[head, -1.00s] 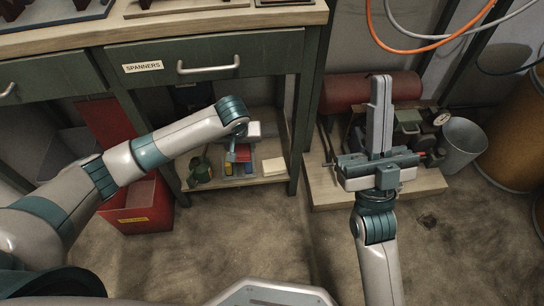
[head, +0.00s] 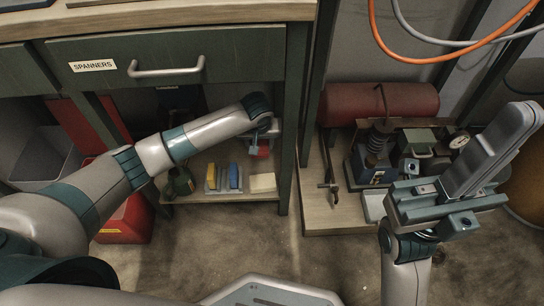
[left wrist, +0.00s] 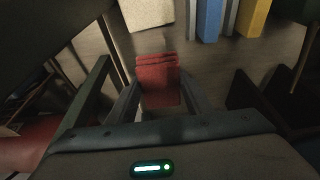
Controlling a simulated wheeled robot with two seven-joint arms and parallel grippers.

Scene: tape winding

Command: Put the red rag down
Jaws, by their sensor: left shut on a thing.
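The red rag (head: 263,151) is a small folded red cloth below my left gripper (head: 264,143) in the head view. In the left wrist view the rag (left wrist: 158,80) sits between the two fingers of my left gripper (left wrist: 160,92), which is shut on it. The wooden shelf (left wrist: 190,65) lies beyond the rag; I cannot tell how large the gap is. My right gripper (head: 520,118) is at the right, empty, with its fingers together and pointing up and right.
On the low shelf (head: 205,197) stand a yellow thing (head: 212,177), a blue thing (head: 234,176), a beige block (head: 262,182) and a green can (head: 180,183). The bench leg (head: 290,165) is close right of my left gripper. A compressor (head: 380,103) stands further right.

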